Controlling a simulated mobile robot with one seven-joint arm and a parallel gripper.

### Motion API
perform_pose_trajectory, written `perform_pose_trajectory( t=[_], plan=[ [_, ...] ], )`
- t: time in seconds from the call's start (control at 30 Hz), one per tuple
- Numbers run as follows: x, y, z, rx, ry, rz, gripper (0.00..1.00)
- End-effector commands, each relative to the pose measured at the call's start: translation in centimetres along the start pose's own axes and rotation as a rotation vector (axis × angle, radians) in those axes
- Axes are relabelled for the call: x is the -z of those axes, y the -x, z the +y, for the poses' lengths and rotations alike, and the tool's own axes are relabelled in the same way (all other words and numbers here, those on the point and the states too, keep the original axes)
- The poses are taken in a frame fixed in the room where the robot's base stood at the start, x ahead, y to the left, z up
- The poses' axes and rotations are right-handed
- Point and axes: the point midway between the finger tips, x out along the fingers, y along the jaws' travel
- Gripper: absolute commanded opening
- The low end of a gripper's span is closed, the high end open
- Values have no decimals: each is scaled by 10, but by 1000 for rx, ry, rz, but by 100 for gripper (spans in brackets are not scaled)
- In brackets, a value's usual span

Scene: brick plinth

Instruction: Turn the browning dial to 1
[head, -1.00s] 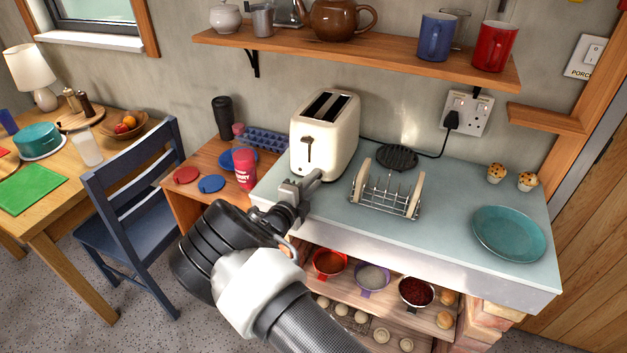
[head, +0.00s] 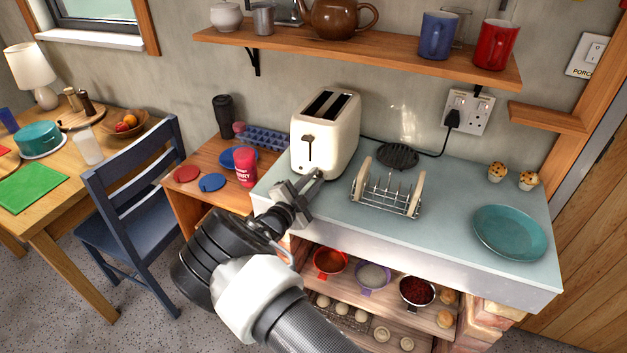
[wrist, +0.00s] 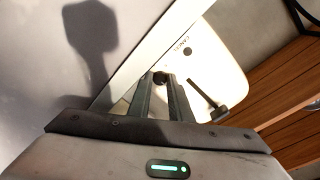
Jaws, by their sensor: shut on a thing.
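The cream toaster (head: 336,141) stands on the pale blue top with its front towards me, two dark slots on top and a lever on its front face. In the wrist view the toaster front (wrist: 220,70) shows a small button marked CANCEL and the dark lever (wrist: 207,100). The browning dial (wrist: 160,77) is low on that front, a small dark round end between my fingertips and mostly hidden by them. My gripper (head: 318,176) is shut on the dial; in the wrist view its fingers (wrist: 160,80) lie on either side of it. The dial's numbers cannot be read.
A pink-red bottle (head: 245,168) stands to the left on the lower wooden table. A black round trivet (head: 397,156) and a teal plate (head: 510,233) lie on the top. A shelf (head: 370,57) hangs above.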

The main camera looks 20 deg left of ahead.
Motion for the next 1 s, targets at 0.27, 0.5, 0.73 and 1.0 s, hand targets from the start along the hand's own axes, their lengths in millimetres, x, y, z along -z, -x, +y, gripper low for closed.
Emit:
perform_pose_trajectory(
  t=[0.27,0.5,0.73,1.0],
  plan=[
    [-1,1,1,-2,4,-1,0],
    [0,0,1,-1,3,-1,37],
    [0,0,1,-2,-2,-1,37],
    [0,0,1,-17,-201,-19,37]
  ],
)
